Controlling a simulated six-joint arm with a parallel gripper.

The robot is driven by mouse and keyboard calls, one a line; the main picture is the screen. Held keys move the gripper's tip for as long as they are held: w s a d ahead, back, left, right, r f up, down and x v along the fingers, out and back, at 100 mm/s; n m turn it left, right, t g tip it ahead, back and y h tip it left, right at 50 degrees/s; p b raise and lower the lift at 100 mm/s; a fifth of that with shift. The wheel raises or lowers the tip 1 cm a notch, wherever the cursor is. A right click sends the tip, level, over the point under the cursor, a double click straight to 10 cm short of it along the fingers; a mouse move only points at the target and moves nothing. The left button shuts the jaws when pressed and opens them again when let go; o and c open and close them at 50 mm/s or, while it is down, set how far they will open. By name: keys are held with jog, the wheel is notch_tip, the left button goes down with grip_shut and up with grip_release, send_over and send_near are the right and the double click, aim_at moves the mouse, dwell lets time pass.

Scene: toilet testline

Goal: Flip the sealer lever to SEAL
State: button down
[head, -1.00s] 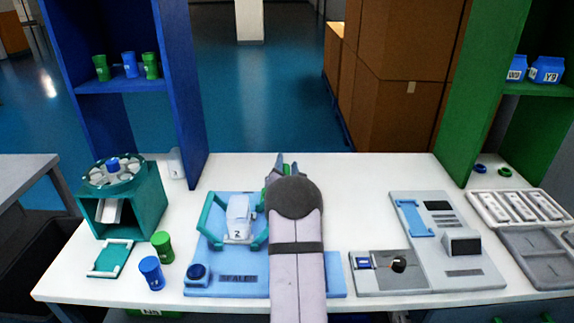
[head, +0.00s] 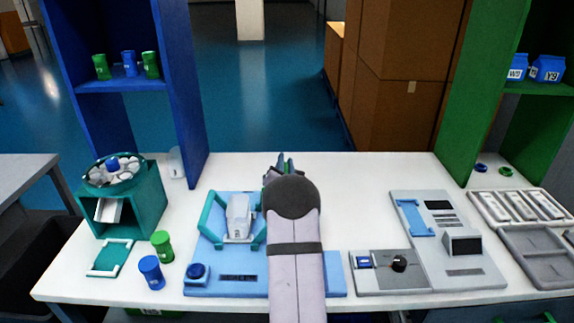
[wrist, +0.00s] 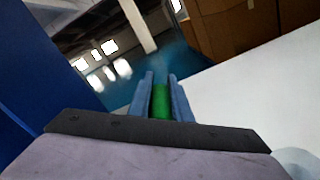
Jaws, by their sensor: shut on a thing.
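The sealer is a light blue base (head: 222,288) with a teal frame (head: 212,222) on top, left of my arm in the head view. A white carton (head: 238,218) stands inside the frame. My gripper (head: 285,160) points away over the back of the table, right of the frame, with my forearm covering the sealer's right part. In the wrist view my gripper (wrist: 160,76) is shut on a green piece (wrist: 160,101) between its blue fingers. I cannot tell whether this is the lever's grip. The rest of the lever and any SEAL mark are hidden or unreadable.
A blue round button (head: 197,270) is at the sealer's front left. Blue (head: 151,270) and green (head: 162,245) cups stand left of it. A grey panel with a black knob (head: 399,263) is to the right. A blue shelf post (head: 186,100) rises behind left.

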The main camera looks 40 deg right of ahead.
jog(key=w+a+r+n, duration=0.1)
jog(key=w+a, duration=0.6)
jog(key=shift+a+n, duration=0.3)
jog(key=shift+n, duration=0.1)
jog(key=c, duration=2.3)
grip_release()
jog(key=shift+b, duration=0.3)
jog(key=o, duration=0.7)
jog(key=shift+w+d, duration=0.1)
jog(key=shift+d, duration=0.15)
jog(key=shift+c, duration=0.2)
jog(key=shift+a+r, duration=0.1)
jog(key=shift+r, duration=0.1)
jog(key=b+v, duration=0.1)
jog(key=v, duration=0.6)
jog(key=shift+a, duration=0.2)
